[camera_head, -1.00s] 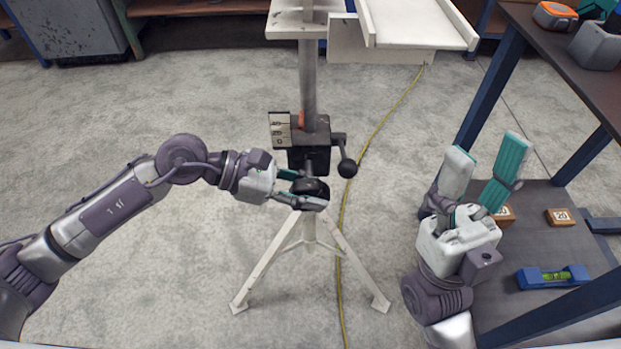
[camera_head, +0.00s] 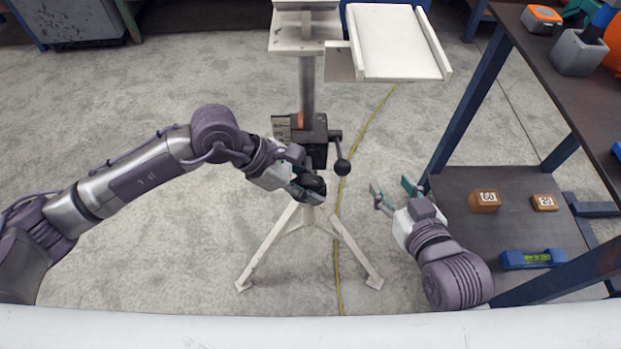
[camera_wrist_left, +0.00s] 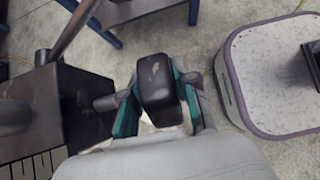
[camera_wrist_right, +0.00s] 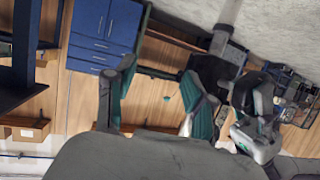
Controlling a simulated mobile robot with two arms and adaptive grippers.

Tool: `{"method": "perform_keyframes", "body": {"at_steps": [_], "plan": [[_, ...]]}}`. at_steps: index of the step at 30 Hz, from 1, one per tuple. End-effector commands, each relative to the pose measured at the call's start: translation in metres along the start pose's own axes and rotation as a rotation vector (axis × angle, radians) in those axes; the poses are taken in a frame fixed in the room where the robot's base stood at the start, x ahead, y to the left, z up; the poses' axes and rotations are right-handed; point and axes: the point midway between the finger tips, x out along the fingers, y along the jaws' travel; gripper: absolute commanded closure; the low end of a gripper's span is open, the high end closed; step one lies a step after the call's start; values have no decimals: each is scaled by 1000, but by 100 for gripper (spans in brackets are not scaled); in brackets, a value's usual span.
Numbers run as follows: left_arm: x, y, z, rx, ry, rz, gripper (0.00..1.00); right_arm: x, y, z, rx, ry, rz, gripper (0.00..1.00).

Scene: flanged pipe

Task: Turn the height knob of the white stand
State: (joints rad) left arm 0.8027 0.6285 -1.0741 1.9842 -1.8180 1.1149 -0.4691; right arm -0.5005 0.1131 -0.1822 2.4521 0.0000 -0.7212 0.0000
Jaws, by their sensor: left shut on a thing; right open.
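The white stand (camera_head: 262,247) stands on tripod legs in the middle of the head view, with a metal post and a dark clamp block. Its black height knob (camera_head: 313,184) sits low on the block. My left gripper (camera_head: 306,186) is shut on this knob. In the left wrist view the dark knob (camera_wrist_left: 158,88) is between the teal finger pads. A crank with a black ball (camera_head: 342,167) is on the block's right side. My right gripper (camera_head: 394,192) is open and empty, right of the stand; its two fingers (camera_wrist_right: 157,98) are spread in the right wrist view.
A dark table (camera_head: 560,95) with a lower shelf (camera_head: 470,222) stands at the right, close to my right arm. The shelf holds two small numbered blocks (camera_head: 484,201) and a blue level (camera_head: 533,259). A yellow cable (camera_head: 366,130) runs along the floor behind the stand. Floor at the left is clear.

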Motion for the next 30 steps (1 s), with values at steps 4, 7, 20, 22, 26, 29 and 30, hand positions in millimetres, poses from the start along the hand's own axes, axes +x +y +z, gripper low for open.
{"method": "perform_keyframes", "body": {"at_steps": [4,7,20,22,26,29,30], "plan": [[-2,1,3,2,72,1,100,-12,6,34,1,-206,13,46],[-1,0,3,2,125,1,100,-24,9,55,2,-334,20,46],[2,0,1,2,360,1,100,-78,17,115,12,-730,43,46],[2,0,1,2,391,1,100,-84,17,120,13,-767,45,46],[3,1,0,0,433,2,100,-92,18,126,15,-815,47,46],[3,1,-1,0,453,2,100,-96,18,129,16,-835,48,46],[3,0,-1,0,457,2,100,-97,18,130,16,-841,48,46]]}}
